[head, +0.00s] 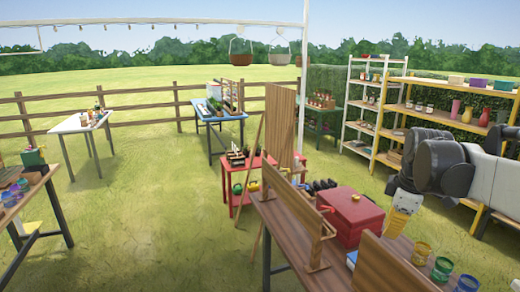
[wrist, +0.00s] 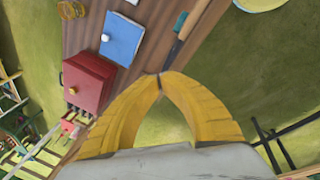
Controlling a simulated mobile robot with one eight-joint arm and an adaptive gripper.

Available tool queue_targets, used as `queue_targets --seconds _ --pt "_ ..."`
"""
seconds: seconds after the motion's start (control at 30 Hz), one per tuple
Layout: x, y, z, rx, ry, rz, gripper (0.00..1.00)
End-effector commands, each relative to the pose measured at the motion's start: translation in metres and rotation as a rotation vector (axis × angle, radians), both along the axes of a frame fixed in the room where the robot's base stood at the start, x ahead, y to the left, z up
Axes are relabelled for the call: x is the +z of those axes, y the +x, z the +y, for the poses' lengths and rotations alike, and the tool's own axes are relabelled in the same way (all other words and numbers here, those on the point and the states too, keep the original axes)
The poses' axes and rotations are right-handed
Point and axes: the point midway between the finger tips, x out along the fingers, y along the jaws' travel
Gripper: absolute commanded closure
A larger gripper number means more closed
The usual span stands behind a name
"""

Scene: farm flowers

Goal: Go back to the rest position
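My gripper (head: 397,231) is at the right of the head view, pointing down over the wooden table (head: 292,232). In the wrist view my gripper (wrist: 161,76) has its two yellow fingers arched together with the tips meeting, and no object shows between them. Its fingertips appear near the table's edge in that view. My arm reaches in from the right side of the head view.
On the table are a red box (head: 352,213), an upright wooden board (head: 300,228) and several coloured jars (head: 442,270). A blue flat item (wrist: 122,38) shows beside the red box. Shelves (head: 440,112) stand behind my arm. Open grass (head: 150,220) lies left.

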Motion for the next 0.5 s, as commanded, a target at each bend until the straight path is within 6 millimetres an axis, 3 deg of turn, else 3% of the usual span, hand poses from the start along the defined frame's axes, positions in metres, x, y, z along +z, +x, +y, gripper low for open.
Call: queue_targets --seconds 0.03,0.2,0.4,0.5 --pt "-0.006 -0.020 0.020 -0.074 0.015 -0.032 1.00" --pt "-0.024 -0.080 0.070 -0.364 0.105 -0.150 1.00" --pt "-0.067 -0.147 0.113 -0.674 0.270 -0.272 1.00" --pt "-0.089 -0.171 0.126 -0.790 0.349 -0.312 1.00"
